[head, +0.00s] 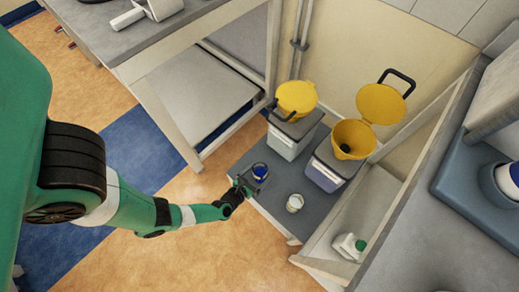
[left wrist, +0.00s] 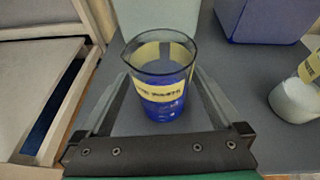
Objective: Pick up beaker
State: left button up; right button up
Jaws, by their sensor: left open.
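A clear glass beaker with blue contents and a yellow label (head: 260,173) stands upright on a low grey surface (head: 262,205). In the left wrist view the beaker (left wrist: 160,85) stands between the fingers of my left gripper (left wrist: 160,82), which is open. Gaps show between the fingers and the glass near the palm; whether the fingertips touch it I cannot tell. In the head view my left gripper (head: 249,181) reaches the beaker from the left. A second beaker with white contents (head: 294,203) stands to the right and also shows in the left wrist view (left wrist: 296,98). My right gripper is not in view.
Two bins with yellow tops stand behind the beakers, one closed (head: 291,136) and one with its lid raised (head: 329,166). A white bottle with a green cap (head: 348,246) is on a lower shelf. A bench (head: 120,50) stands at the left.

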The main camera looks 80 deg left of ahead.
aim_at(264, 170)
pick_arm(q)
jog(key=b+x, duration=0.1)
jog(key=x, duration=0.2)
jog(key=shift+w, duration=0.15)
jog(key=shift+d, duration=0.1)
jog(key=shift+c, duration=0.2)
jog(key=c, duration=1.4)
